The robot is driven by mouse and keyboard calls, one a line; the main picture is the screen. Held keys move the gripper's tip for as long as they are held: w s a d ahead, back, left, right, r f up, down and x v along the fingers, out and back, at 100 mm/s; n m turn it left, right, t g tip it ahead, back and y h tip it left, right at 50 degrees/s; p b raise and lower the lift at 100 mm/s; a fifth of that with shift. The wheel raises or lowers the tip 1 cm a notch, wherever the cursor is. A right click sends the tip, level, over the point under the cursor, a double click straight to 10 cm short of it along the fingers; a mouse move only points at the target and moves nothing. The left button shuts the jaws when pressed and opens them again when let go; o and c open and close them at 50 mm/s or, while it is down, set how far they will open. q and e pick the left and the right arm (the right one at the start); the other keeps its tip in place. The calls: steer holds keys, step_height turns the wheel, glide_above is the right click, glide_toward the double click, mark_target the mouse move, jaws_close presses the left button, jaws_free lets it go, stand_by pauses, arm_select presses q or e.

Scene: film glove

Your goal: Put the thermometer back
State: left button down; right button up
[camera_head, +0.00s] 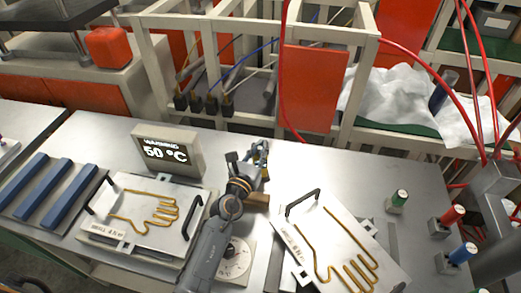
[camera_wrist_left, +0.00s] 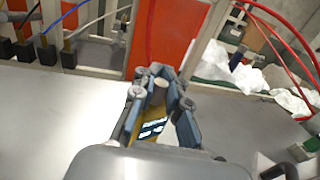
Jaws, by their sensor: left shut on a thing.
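My left gripper (camera_head: 252,158) is in the middle of the head view, above the steel table behind the two glove plates. It is shut on the thermometer (camera_wrist_left: 152,128), a yellow tool with a small dark display, seen between the fingers in the left wrist view. The gripper (camera_wrist_left: 160,90) hides much of it. In the head view only a small part of the thermometer shows at the fingers. A brown block (camera_head: 259,200) lies on the table beside my left wrist. My right gripper is not in view.
A display reading 50 °C (camera_head: 167,152) stands left of my arm. The left glove plate (camera_head: 125,185) and right glove plate (camera_head: 300,230) flank it. A white dial plate (camera_head: 238,262) is partly under my arm. Colour-topped posts (camera_head: 399,198) stand right. Bare table lies behind the gripper.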

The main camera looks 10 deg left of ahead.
arm_select(q)
steer(key=shift+f, duration=0.2)
steer(key=c, duration=1.5)
jaws_free()
steer(key=shift+o, duration=0.8)
steer(key=shift+r, duration=0.3)
steer(key=s, duration=0.3)
steer(key=s+a+b, duration=0.1)
steer(key=s, duration=0.6)
steer(key=shift+s+a+f, duration=0.15)
steer(key=shift+s+a, duration=0.2)
steer(key=shift+s+a+b, duration=0.1)
steer(key=shift+s+b, duration=0.2)
steer(key=shift+s, duration=0.35)
